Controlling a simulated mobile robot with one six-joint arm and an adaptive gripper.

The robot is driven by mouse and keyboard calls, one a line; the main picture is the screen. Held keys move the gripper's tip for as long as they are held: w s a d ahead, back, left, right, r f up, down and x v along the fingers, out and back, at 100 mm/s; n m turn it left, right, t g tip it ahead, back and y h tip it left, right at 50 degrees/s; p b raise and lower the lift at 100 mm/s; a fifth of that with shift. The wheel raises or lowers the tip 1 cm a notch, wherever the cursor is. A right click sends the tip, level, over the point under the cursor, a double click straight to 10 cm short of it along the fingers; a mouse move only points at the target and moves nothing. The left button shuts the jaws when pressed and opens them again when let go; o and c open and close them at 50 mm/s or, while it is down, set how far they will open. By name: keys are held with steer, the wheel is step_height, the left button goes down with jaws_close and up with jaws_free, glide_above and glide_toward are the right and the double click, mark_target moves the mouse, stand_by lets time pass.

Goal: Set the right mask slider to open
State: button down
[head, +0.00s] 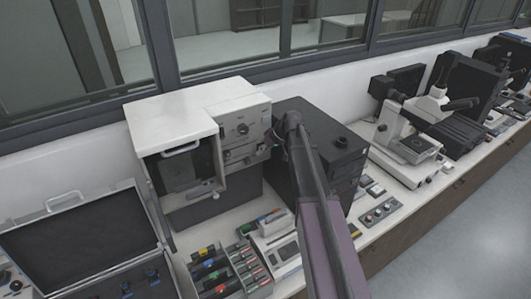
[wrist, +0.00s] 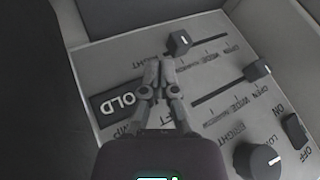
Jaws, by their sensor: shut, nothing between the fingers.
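In the wrist view, the right mask slider (wrist: 179,41) is a dark knob with a white line, on the upper slot of a grey panel. It stands at the slot's left end, away from the OPEN label at the right end. A second, lower slider (wrist: 257,71) stands at the right end of its slot, by its OPEN label. My gripper (wrist: 160,67) is shut and empty. Its fingertips appear just left of and below the upper knob; contact cannot be told. In the head view, my arm reaches the right side of the white machine's front panel (head: 237,128).
On the bench are an open case (head: 85,240), a dark cabinet (head: 345,150) and a microscope (head: 420,130).

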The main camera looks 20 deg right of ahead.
mark_target(247, 160)
steer(key=shift+b+x, duration=1.25)
steer(key=shift+x, duration=0.7)
